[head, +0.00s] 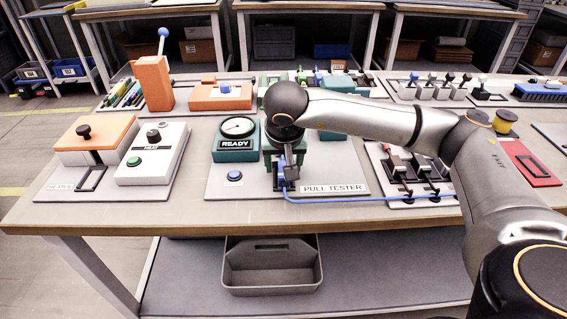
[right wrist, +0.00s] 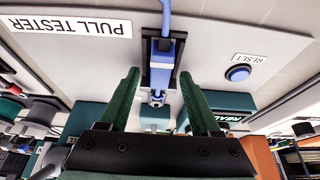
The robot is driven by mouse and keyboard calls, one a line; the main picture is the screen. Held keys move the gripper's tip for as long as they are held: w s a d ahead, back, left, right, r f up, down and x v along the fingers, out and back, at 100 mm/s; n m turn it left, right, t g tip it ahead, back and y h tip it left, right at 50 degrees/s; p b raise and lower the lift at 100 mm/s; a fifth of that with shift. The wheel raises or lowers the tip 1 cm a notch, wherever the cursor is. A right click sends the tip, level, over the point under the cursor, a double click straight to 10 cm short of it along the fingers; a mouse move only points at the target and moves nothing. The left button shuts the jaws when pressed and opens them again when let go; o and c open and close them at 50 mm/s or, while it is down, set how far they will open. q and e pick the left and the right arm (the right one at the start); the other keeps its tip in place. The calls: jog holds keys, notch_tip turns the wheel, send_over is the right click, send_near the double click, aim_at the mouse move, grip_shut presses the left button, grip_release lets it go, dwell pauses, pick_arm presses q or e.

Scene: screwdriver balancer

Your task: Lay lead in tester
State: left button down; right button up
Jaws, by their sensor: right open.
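The pull tester's pale base plate (head: 245,188) sits at the table's front middle. The lead's blue cable (head: 370,198) runs from the tester to the right along the table's front. In the right wrist view, the lead's blue end piece (right wrist: 162,60) lies in a dark narrow cradle (right wrist: 147,72) on the tester. My right gripper (head: 287,163) is above the tester, pointing down. In the right wrist view its green fingers (right wrist: 160,76) are open, one to each side of the lead's line, with a gap to it. My left gripper is not in view.
A green gauge box (head: 237,140) marked READY and a blue reset button (head: 234,175) are left of my gripper. A white heater box (head: 152,155) stands further left. A rack with black clamps (head: 408,175) stands right. A grey bin (head: 271,265) is below.

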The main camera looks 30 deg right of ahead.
jog(key=shift+s+r, duration=0.1)
jog(key=shift+r, duration=0.15)
jog(key=p+v, duration=0.1)
jog(key=v, duration=1.1)
jog(key=shift+p, duration=0.4)
